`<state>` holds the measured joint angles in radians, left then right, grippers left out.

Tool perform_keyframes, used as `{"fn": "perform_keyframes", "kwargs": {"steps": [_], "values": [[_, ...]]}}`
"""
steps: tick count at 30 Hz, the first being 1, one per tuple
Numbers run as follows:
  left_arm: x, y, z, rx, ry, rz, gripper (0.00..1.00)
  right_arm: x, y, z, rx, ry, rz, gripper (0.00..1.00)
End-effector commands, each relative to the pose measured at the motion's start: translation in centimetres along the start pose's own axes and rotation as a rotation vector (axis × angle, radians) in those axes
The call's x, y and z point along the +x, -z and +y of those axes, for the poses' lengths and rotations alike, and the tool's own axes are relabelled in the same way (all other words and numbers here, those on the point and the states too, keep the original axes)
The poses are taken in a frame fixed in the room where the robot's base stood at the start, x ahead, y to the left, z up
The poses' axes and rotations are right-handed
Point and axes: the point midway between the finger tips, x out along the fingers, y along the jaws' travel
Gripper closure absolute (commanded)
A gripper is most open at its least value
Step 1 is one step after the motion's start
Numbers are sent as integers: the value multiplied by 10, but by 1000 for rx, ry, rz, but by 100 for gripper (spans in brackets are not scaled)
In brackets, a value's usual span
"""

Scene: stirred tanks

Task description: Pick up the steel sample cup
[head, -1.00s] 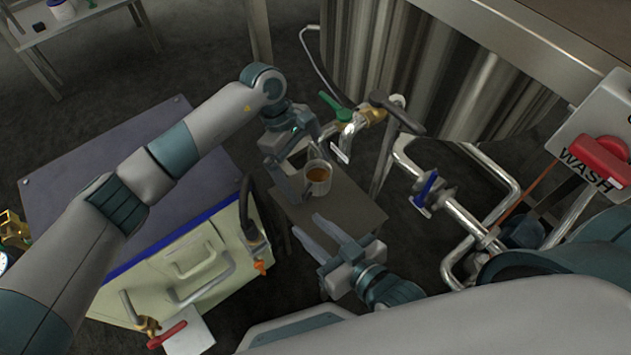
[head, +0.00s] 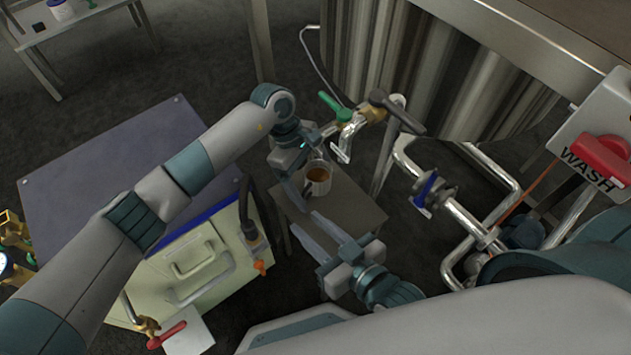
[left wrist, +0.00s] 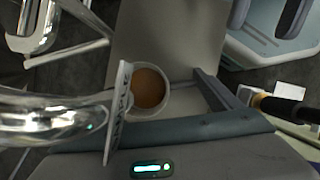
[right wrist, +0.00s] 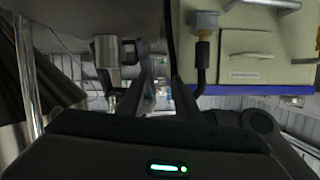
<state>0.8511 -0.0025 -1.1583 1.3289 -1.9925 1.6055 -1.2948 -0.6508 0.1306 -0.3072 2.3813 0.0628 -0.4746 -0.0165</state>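The steel sample cup (head: 318,175) holds brown liquid and stands upright on a small grey-brown stand (head: 352,203). It also shows from above in the left wrist view (left wrist: 150,91). My left gripper (head: 311,184) is open around the cup, with one finger on each side. A gap shows between the cup and the right finger. My right gripper (head: 313,229) is open and empty, in front of the stand.
Behind the stand are a green-handled tap (head: 334,105) and a large steel tank (head: 400,70). Pipes with a blue-handled valve (head: 426,188) lie to the right. A cream cabinet (head: 165,275) with a blue edge is at left, and a black hose (head: 246,205) runs beside the stand.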

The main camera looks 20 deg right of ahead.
Motion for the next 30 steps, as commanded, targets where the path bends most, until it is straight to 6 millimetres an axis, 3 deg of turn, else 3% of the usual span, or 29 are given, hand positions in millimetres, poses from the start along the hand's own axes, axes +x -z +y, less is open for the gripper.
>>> {"fn": "perform_keyframes", "kwargs": {"steps": [1, 3, 4, 14, 20, 30], "values": [[0, 0, 0, 0, 0, 0, 29, 0, 0, 0, 0, 0, 0, 69], [0, 0, 0, 0, 0, 0, 45, 0, 0, 0, 0, 0, -1, 69], [0, 0, 0, 0, 0, 0, 47, 0, 0, 0, 0, 0, -1, 69], [-2, 0, 0, 1, -1, 1, 47, 0, 0, 0, 0, -1, -1, 69], [-14, -5, 0, 2, -1, 2, 47, 0, -1, 1, 1, -1, -9, 69], [-33, 48, 0, -3, -1, 3, 47, 0, 13, -4, -7, 7, 84, 69]]}}
